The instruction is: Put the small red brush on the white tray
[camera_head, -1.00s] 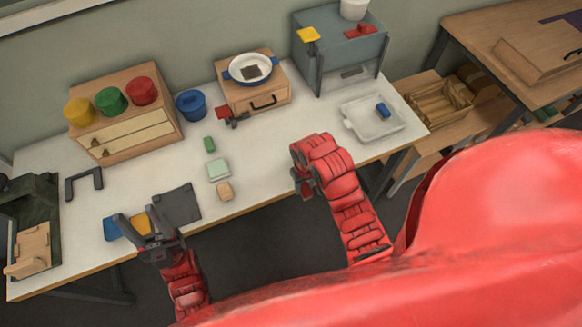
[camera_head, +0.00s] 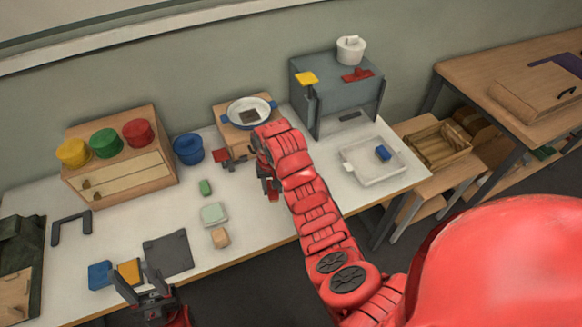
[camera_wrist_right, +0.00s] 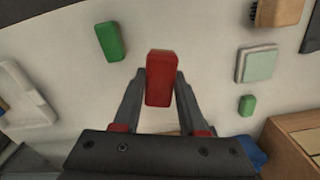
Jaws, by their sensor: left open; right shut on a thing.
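The small red brush (camera_wrist_right: 160,80) is between the fingers of my right gripper (camera_wrist_right: 160,95), which is shut on it in the right wrist view. Its bristles do not show. My left gripper (camera_head: 148,290) is open and empty at the table's front edge.
A green block (camera_head: 205,187), a pale green block (camera_head: 214,214) and a wooden brush (camera_head: 221,237) lie left of my right gripper. Another green block (camera_wrist_right: 110,42) shows in the wrist view. A red and dark object (camera_head: 222,157) stands near the blue bucket (camera_head: 188,149).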

